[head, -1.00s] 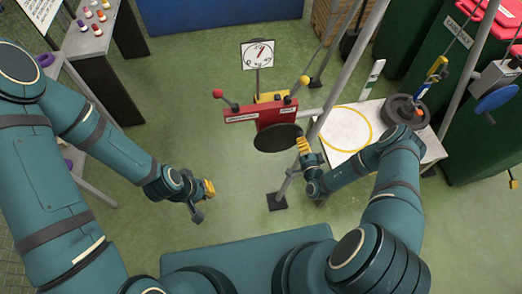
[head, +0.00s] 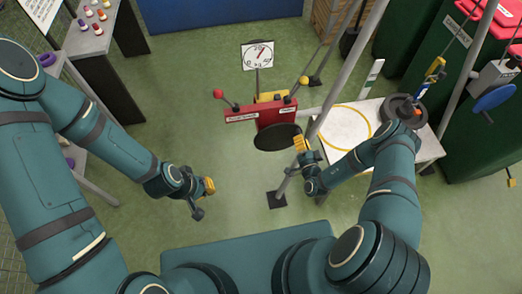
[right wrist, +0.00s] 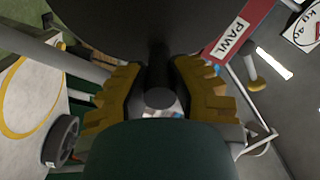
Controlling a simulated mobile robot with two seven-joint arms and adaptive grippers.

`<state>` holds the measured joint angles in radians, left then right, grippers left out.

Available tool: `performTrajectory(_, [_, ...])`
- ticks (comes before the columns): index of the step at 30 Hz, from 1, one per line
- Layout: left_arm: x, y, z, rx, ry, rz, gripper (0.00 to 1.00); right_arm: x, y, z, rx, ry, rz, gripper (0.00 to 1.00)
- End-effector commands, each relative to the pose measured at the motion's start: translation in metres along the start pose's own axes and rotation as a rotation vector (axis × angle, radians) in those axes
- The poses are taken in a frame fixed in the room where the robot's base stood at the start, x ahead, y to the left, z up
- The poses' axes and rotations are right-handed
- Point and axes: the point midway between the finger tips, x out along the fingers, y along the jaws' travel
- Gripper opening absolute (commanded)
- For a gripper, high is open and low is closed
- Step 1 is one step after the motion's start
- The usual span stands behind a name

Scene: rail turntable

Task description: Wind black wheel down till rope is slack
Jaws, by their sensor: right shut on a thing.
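The black wheel (head: 276,137) is a dark disc on the near side of a red winch box (head: 262,112). My right gripper (head: 300,146) is at the wheel's right edge. In the right wrist view its yellow fingers (right wrist: 158,95) are shut around the wheel's dark, round-ended handle (right wrist: 160,98), below the black wheel (right wrist: 150,25). A dark round weight (head: 398,108) is on a white table, beneath a yellow and blue hook (head: 433,73). The thin line above the hook looks straight; its tension is unclear. My left gripper (head: 206,194) hangs clear of the winch; its fingertip gap is unclear.
A dial (head: 258,54) stands behind the winch. The white table (head: 330,125) has a yellow ring. Grey slanting posts pass right of the wheel. A blue wheel (head: 494,98) is at far right. Green floor is open around my left gripper.

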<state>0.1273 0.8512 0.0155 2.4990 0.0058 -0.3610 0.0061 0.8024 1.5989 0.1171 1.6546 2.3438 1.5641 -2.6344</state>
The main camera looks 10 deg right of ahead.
Motion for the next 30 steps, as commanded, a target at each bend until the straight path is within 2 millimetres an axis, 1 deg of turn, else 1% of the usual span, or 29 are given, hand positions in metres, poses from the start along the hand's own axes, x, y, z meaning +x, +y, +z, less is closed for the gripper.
performTrajectory(1, [-0.001,0.000,0.000,0.000,0.000,0.000,0.00,0.003,-0.006,-0.001,-0.020,0.002,-0.010,0.00])
performTrajectory(9, [-0.001,0.000,0.000,0.000,0.000,0.000,0.00,0.003,-0.015,0.000,-0.126,0.003,-0.010,0.00])
performTrajectory(14, [-0.001,0.000,0.000,0.000,0.000,0.000,0.00,0.003,-0.017,0.000,-0.155,0.004,-0.010,0.00])
performTrajectory(23, [-0.001,0.000,0.000,0.000,0.000,0.000,0.00,0.003,-0.018,0.000,-0.158,0.004,-0.010,0.00])
performTrajectory(30, [-0.001,0.000,0.000,0.000,0.000,0.000,0.00,0.003,-0.025,0.002,-0.237,0.004,-0.011,0.00])
